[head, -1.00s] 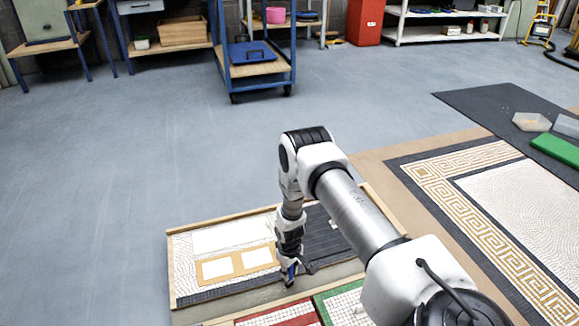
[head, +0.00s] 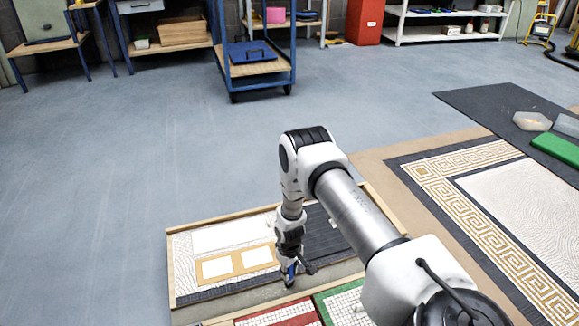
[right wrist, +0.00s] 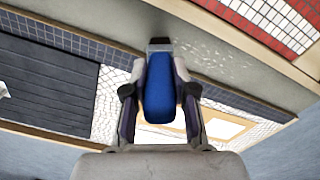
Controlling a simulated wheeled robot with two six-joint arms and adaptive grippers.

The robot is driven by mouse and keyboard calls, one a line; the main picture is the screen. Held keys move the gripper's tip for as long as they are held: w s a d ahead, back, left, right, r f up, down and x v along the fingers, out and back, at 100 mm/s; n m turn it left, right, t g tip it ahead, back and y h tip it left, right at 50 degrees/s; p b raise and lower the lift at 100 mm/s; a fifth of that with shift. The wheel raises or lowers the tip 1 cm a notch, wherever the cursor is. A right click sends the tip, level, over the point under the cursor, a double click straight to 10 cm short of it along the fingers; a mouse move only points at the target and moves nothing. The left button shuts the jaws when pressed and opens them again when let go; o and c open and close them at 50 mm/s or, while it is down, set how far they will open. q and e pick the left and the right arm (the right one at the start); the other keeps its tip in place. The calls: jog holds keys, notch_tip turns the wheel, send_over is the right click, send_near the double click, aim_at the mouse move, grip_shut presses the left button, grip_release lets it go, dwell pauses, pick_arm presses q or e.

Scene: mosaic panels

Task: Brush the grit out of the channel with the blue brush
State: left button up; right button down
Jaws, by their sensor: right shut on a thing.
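My right gripper (head: 290,268) points down over the near side of the mosaic panel in the head view. It is shut on the blue brush (right wrist: 159,92), whose blue handle lies between the fingers in the right wrist view. The brush's dark end reaches to the grey channel (right wrist: 110,22), a bare strip between the panel's dark tile border and a wooden strip. I cannot tell if the bristles touch it. Pale specks of grit (right wrist: 218,60) lie in the channel beside the brush. My left gripper is not in view.
Red-and-white (head: 290,314) and green-and-white (head: 340,304) tiled pieces lie on the near side of the channel. A wooden frame (head: 169,262) edges the panel. The floor left is clear.

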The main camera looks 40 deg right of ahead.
jog(key=shift+a, duration=0.1)
jog(key=shift+w+a, duration=0.4)
jog(key=shift+a, duration=0.35)
jog(key=shift+w+a, duration=0.6)
jog(key=shift+a, duration=0.6)
jog(key=shift+w+a, duration=0.55)
jog(key=shift+a, duration=0.65)
jog(key=shift+w+a, duration=0.6)
jog(key=shift+a, duration=0.6)
jog(key=shift+w+a+b, duration=0.3)
jog(key=shift+a+b, duration=0.05)
jog(key=shift+a, duration=0.25)
jog(key=shift+w+a, duration=0.3)
jog(key=shift+a, duration=0.25)
jog(key=shift+w+a, duration=0.25)
jog(key=shift+a, duration=0.3)
jog(key=shift+w+a+b, duration=0.35)
jog(key=shift+w+a, duration=0.1)
jog(key=shift+a, duration=0.45)
jog(key=shift+w+a+b, duration=0.35)
jog(key=shift+w+a, duration=0.05)
jog(key=shift+a, duration=0.45)
notch_tip(320, 180, up, 5)
jog(key=p, duration=0.4)
